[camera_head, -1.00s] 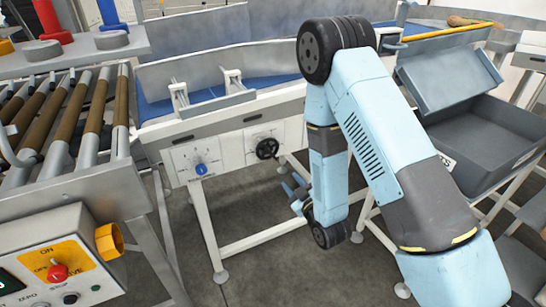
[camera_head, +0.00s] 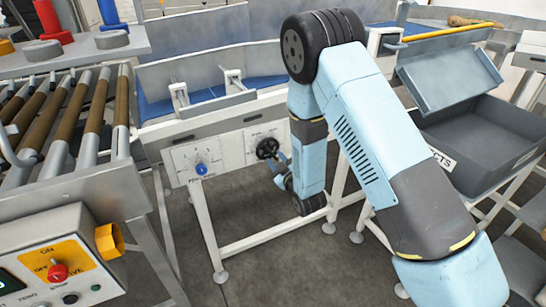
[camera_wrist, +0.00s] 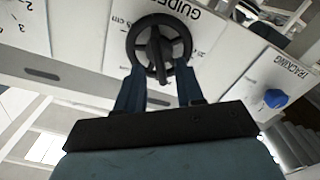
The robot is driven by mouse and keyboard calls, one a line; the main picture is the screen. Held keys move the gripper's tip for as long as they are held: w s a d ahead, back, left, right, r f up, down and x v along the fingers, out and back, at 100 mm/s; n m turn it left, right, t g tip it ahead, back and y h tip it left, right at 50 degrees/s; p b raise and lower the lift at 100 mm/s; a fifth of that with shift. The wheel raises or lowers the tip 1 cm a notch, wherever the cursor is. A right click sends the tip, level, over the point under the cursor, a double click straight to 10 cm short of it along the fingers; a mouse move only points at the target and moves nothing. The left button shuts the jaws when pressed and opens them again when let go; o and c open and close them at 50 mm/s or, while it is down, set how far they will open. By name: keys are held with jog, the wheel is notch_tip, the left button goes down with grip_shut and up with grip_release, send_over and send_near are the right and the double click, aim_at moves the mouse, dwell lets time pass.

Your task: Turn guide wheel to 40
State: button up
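The guide wheel (camera_head: 267,148) is a black spoked handwheel on a white panel marked GUIDES on the machine's side. In the wrist view the wheel (camera_wrist: 136,45) shows upside down with a dark handle or bar across its hub. A scale is printed around it, partly hidden, and I cannot read its setting. My gripper (camera_wrist: 160,72) is open, its two blue fingers apart at the wheel's near rim. Whether they touch the rim I cannot tell. In the head view my gripper (camera_head: 280,163) is at the wheel's lower right, partly hidden by my arm.
A blue knob (camera_head: 201,169) marked TRACKING sits on the panel left of the wheel; it also shows in the wrist view (camera_wrist: 275,98). A roller conveyor (camera_head: 62,140) and control box (camera_head: 55,265) stand left. A grey bin (camera_head: 490,150) is right. Frame legs stand below the machine.

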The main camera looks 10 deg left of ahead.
jog(key=shift+x, duration=1.4)
grip_shut()
